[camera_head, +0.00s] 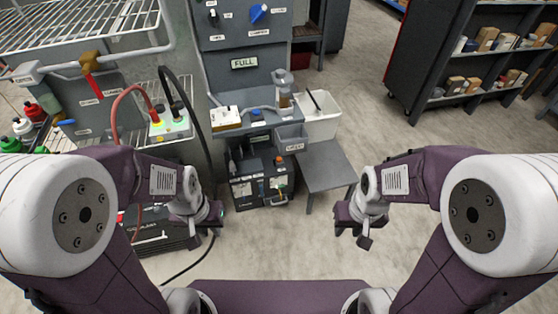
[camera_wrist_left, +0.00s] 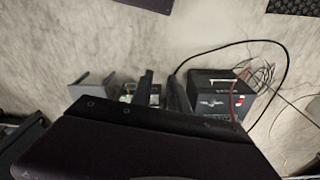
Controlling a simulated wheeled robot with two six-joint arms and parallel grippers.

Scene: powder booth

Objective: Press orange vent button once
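I cannot make out a button marked as the vent button. A small orange part (camera_head: 279,160) shows on top of the black unit (camera_head: 262,188) below the bench, too small to identify. A pale control box (camera_head: 170,125) with small coloured parts sits on the wire shelf at left. My left gripper (camera_head: 206,226) is open and empty, low in front of the black unit and apart from it. In the left wrist view its two dark fingers (camera_wrist_left: 162,92) stand apart. My right gripper (camera_head: 353,229) looks open and empty, over bare floor at right.
A grey panel with a blue knob (camera_head: 258,13) and a "FULL" label (camera_head: 244,63) stands behind the bench. A white bin (camera_head: 318,118) and a grey side table (camera_head: 326,167) are to its right. Red and black hoses hang at left. Floor at right is clear.

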